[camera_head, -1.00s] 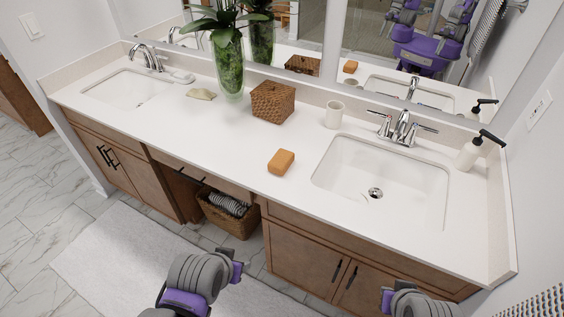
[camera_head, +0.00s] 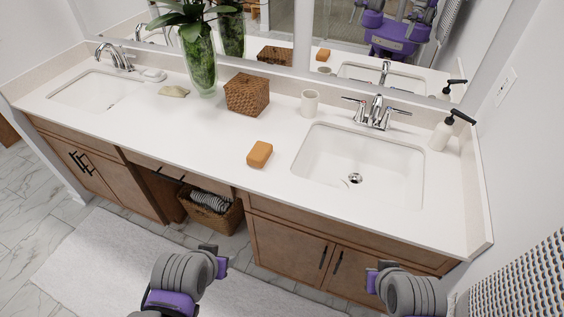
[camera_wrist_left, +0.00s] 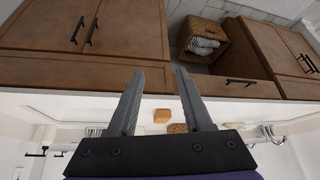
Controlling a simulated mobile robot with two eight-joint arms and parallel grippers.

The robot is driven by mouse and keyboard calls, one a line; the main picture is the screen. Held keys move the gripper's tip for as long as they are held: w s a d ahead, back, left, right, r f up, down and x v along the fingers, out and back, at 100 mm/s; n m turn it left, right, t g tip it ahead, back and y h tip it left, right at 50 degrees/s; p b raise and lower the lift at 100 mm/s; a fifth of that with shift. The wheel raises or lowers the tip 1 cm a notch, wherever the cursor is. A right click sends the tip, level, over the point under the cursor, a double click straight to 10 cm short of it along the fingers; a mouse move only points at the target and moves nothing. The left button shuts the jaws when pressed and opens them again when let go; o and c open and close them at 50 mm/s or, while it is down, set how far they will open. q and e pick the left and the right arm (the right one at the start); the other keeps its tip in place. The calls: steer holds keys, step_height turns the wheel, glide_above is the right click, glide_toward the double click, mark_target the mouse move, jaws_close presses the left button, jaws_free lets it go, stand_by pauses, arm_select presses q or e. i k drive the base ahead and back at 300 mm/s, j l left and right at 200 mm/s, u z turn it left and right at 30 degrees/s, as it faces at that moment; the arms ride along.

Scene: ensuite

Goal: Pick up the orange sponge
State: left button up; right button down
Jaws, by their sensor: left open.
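The orange sponge (camera_head: 259,154) lies on the white countertop (camera_head: 205,133), left of the right-hand sink and near the counter's front edge. It also shows in the upside-down left wrist view (camera_wrist_left: 162,116), between the fingers in the picture but well beyond them. My left gripper (camera_wrist_left: 160,73) is open and empty, in front of the vanity and apart from the sponge. In the head view, my left arm is at the bottom, over the bath mat; its fingers cannot be made out there. My right arm shows at the bottom right, but its gripper fingers are not visible.
A woven box (camera_head: 247,94), a cup (camera_head: 310,103) and a glass vase (camera_head: 200,70) stand behind the sponge. A soap dispenser (camera_head: 441,134) stands right of the sink (camera_head: 357,160). Cabinet doors (camera_head: 290,247) front the vanity. Counter around the sponge is clear.

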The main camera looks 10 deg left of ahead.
mark_target(259, 154)
steer(key=i+j+z, duration=0.45)
steer(key=i+j, duration=0.2)
steer(key=j, duration=0.2)
